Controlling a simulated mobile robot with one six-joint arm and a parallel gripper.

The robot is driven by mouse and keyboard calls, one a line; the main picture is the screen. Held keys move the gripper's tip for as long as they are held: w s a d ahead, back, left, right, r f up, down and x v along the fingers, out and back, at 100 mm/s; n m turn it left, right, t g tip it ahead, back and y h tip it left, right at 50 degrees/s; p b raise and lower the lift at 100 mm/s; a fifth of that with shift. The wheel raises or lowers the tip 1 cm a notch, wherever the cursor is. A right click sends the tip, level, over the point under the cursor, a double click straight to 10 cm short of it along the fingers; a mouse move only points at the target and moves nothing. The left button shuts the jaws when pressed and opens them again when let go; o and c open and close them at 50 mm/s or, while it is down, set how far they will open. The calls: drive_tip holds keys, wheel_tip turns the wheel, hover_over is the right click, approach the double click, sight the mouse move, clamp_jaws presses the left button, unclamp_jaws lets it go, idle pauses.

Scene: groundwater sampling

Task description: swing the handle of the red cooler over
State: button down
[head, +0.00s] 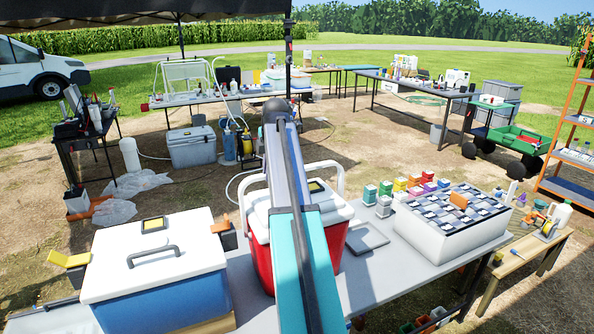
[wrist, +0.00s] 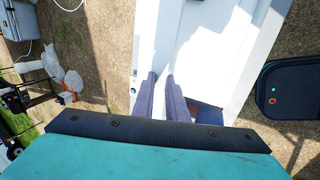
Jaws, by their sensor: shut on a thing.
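The red cooler (head: 262,262) stands on the grey table in the middle of the head view, with a white lid. Its white handle (head: 340,180) stands up above the lid, with one side showing left of my arm and the other right of it. My arm crosses in front and hides the handle's middle and my gripper in the head view. In the wrist view my gripper (wrist: 162,80) has its two dark fingers close together on a white bar, which appears to be the handle. A broad white surface lies just beyond the fingers.
A blue cooler (head: 160,300) with a white lid stands to the left. To the right are a flat grey slab (head: 366,238), several small coloured boxes (head: 400,184) and a white case with a filled top (head: 452,238). Open ground lies behind the table.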

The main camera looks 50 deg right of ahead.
drive_tip(key=w+d+f+g+p, duration=0.1)
drive_tip(key=w+d+f+p, duration=0.1)
drive_tip(key=w, duration=0.7)
drive_tip(key=shift+w+d+f+g+y, duration=0.2)
drive_tip(key=shift+w+d+g+y, duration=0.2)
drive_tip(key=shift+d, duration=0.5)
drive_tip(key=shift+r, duration=0.1)
drive_tip(key=shift+w+d+p, duration=0.1)
drive_tip(key=shift+w+p, duration=0.1)
drive_tip(key=shift+p, duration=0.4)
drive_tip(key=shift+w+d+f+g+p, duration=0.4)
drive_tip(key=shift+w+f+p, duration=0.45)
drive_tip(key=shift+p, duration=1.35)
drive_tip(key=shift+r, duration=0.1)
drive_tip(key=c, duration=1.6)
unclamp_jaws()
